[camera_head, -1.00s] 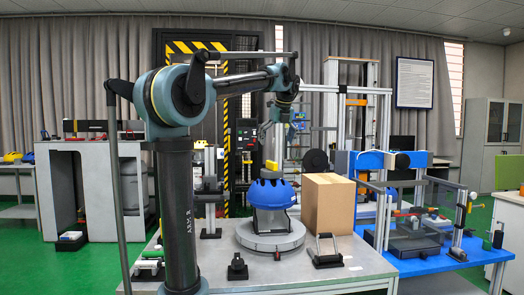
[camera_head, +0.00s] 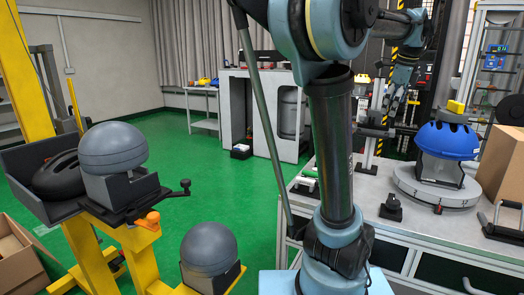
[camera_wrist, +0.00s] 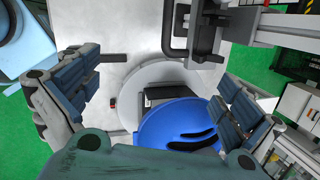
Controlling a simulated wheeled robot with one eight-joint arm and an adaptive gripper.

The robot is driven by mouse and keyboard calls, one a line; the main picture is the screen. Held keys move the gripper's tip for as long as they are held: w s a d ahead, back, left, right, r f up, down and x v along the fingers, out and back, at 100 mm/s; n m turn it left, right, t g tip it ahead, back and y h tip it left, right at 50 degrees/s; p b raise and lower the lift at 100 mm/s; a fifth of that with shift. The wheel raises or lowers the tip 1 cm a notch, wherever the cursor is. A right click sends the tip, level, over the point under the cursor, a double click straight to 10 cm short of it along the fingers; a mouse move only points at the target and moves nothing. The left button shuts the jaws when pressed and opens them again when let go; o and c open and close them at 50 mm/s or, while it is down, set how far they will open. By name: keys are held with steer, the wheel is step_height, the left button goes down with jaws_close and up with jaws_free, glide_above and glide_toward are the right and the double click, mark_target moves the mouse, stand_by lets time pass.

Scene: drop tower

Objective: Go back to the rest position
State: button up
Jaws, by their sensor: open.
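My gripper (camera_head: 393,108) hangs from my raised arm, up and to the left of the blue helmet in the head view. In the wrist view my gripper (camera_wrist: 155,78) has its two padded fingers wide apart, with nothing between them. The blue helmet (camera_head: 449,141) sits on a headform on a round grey plate (camera_head: 412,184) on the workbench. In the wrist view the helmet (camera_wrist: 175,128) shows below the fingers, apart from them, partly hidden by my gripper's body.
A cardboard box (camera_head: 503,170) stands right of the helmet. A small black fixture (camera_head: 391,207) is on the bench (camera_head: 360,190). At left, a yellow stand (camera_head: 95,250) carries grey domed headforms (camera_head: 112,150). Green floor (camera_head: 240,190) lies open between stand and bench.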

steer(key=s+a+f+n, duration=0.3)
steer(key=a+f+n, duration=0.35)
steer(key=a, duration=0.25)
steer(key=s+a+f+n, duration=0.3)
steer(key=a+f+n, duration=0.3)
steer(key=a+f, duration=0.25)
steer(key=s+a+f+n, duration=0.4)
steer(key=s+f+n, duration=0.2)
steer(key=f, duration=0.2)
steer(key=s+a+f+n+g, duration=0.1)
steer(key=s+a+f+n, duration=0.4)
steer(key=f+n, duration=0.2)
step_height(320, 180, down, 2)
steer(key=shift+s+f, duration=0.15)
steer(key=shift+s, duration=0.2)
steer(key=shift+a, duration=0.1)
steer(key=shift+w+f, duration=0.2)
steer(key=shift+w, duration=0.25)
